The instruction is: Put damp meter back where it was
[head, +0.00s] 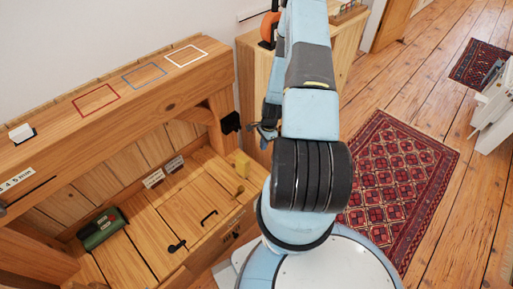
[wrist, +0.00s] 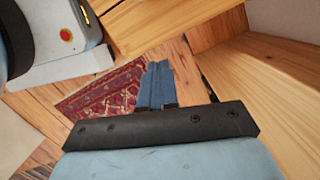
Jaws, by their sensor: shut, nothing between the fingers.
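My gripper (wrist: 157,88) is shut and empty; its two blue fingers lie together in the wrist view. In the head view it is partly hidden by my arm, near the right end of the timber beam (head: 130,95). I cannot tell for sure which thing is the damp meter. A dark green device (head: 102,228) lies in the wooden bay below the beam, at lower left. A small white item with a dark base (head: 21,133) sits on the beam's left end. Red (head: 96,100), grey-blue (head: 144,76) and white (head: 186,56) outlines on the beam top are empty.
A red patterned rug (head: 395,175) lies on the open floor at right.

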